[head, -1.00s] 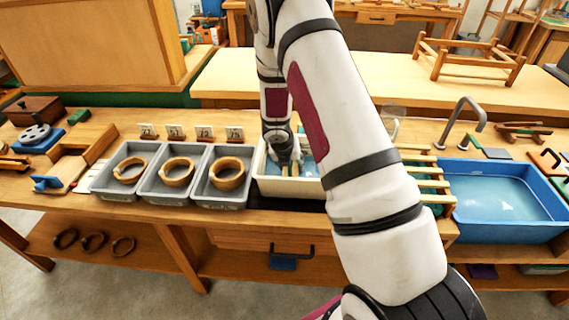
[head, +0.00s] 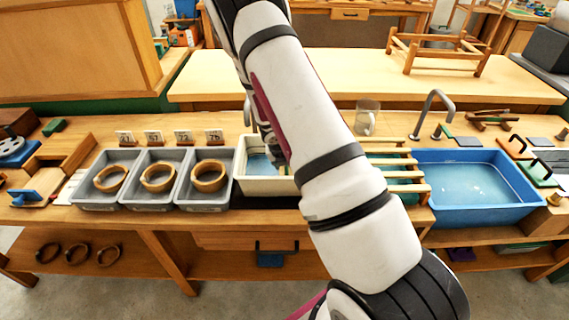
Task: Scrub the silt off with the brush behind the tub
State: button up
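A cream tub (head: 262,186) with water in it stands in the middle of the bench, partly covered by my arm. A larger blue tub (head: 478,217) holding water stands to the right. My gripper (head: 277,152) is at the cream tub's back part, mostly hidden behind my forearm. Its fingertips and anything between them cannot be made out. I cannot make out a brush behind either tub; my arm covers part of that area. Bark-coloured rings sit in three grey trays, one ring (head: 209,175) in the tray nearest the cream tub.
Number cards (head: 183,136) stand behind the grey trays. A slatted wooden rack (head: 402,187) lies between the tubs. A clear jug (head: 366,118) and a tap (head: 433,108) stand behind. More rings (head: 77,254) lie on the lower shelf.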

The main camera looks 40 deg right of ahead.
jog(key=shift+w+r, duration=0.1)
jog(key=shift+r+b, duration=0.25)
jog(key=shift+b, duration=0.3)
jog(key=shift+r+b, duration=0.6)
jog(key=shift+r, duration=0.1)
notch_tip(320, 180, up, 2)
jog(key=p, duration=0.3)
jog(key=shift+r, duration=0.15)
jog(key=shift+r+p, duration=0.55)
jog(key=shift+r, duration=0.3)
jog(key=shift+r+p, duration=0.7)
jog(key=shift+r, duration=0.8)
